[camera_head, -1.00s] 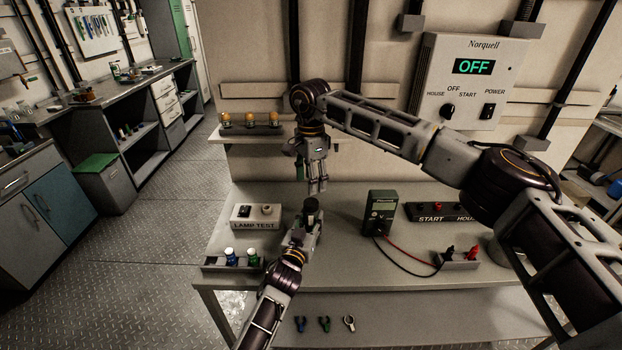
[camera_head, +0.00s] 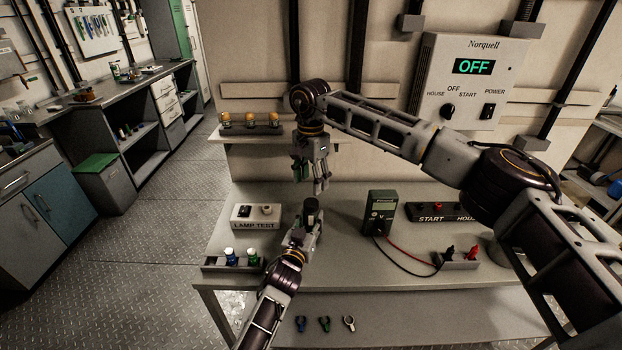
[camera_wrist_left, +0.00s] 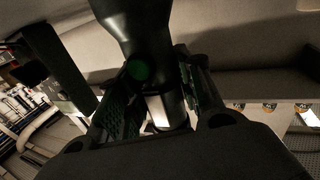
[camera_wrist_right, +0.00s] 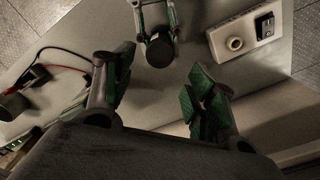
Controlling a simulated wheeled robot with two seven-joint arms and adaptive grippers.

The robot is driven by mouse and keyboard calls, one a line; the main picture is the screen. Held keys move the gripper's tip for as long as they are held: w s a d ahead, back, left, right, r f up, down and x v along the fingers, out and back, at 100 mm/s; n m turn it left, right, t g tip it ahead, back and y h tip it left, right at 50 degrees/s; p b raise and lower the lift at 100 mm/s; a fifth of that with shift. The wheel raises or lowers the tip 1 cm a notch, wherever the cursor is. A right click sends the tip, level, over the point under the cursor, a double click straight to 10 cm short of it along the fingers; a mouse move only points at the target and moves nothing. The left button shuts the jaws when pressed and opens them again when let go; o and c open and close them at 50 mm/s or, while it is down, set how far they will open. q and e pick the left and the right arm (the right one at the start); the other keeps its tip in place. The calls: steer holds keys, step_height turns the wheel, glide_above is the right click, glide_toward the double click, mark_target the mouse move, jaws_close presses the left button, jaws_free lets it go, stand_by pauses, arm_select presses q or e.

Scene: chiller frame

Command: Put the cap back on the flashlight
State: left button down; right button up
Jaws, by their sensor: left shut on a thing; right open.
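My left gripper (camera_head: 308,230) is shut on the black flashlight (camera_head: 311,206) and holds it roughly upright above the table. The flashlight's wide head fills the top of the left wrist view (camera_wrist_left: 135,25), with its narrower body between the pads. My right gripper (camera_head: 309,180) is open and empty, just above the flashlight. In the right wrist view the flashlight's dark round end (camera_wrist_right: 160,53) lies beyond my open fingers (camera_wrist_right: 160,82), apart from them. I cannot make out a separate cap, or whether that dark end is capped.
The lamp test box (camera_head: 255,217) stands left of the flashlight, and a tray (camera_head: 213,266) with blue and green lamps is in front of it. A green meter (camera_head: 381,212) with leads stands right. A shelf (camera_head: 245,136) with orange lamps is behind. The table's front middle is clear.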

mark_target(311, 202)
steer(key=shift+f, duration=0.15)
steer(key=shift+f, duration=3.9)
steer(key=shift+c, duration=0.3)
steer(key=c, duration=1)
